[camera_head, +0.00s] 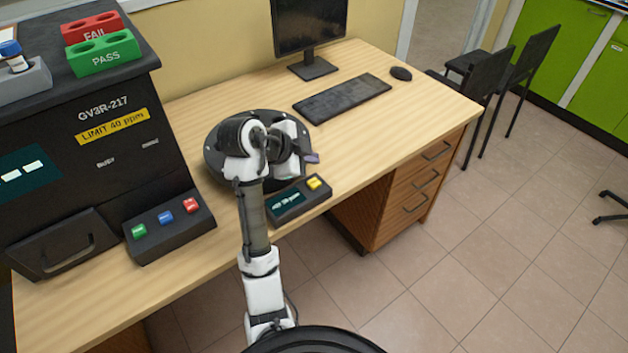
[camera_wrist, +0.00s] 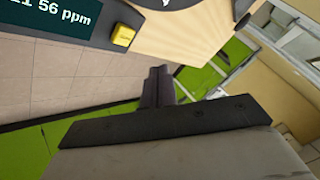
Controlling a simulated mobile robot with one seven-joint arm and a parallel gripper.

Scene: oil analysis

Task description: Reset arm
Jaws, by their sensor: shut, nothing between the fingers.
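My arm reaches up from the bottom of the head view over the desk, with its wrist bent to the right above a dark round device. My gripper (camera_head: 311,158) is at the right end of the wrist, above the desk's front part. In the wrist view my gripper (camera_wrist: 158,84) shows its dark fingers together, with nothing between them. The dark round device (camera_head: 213,155) on the desk is partly hidden by my arm. A small display unit (camera_head: 288,206) with a yellow button sits just below my gripper; in the wrist view its screen (camera_wrist: 55,12) reads "56 ppm".
A black analyser (camera_head: 110,150) labelled "LIMIT 40 ppm" stands left, with a button panel (camera_head: 168,228) before it. Red FAIL (camera_head: 92,27) and green PASS (camera_head: 104,52) racks sit on top. A monitor, keyboard (camera_head: 343,97) and mouse (camera_head: 401,73) are behind.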

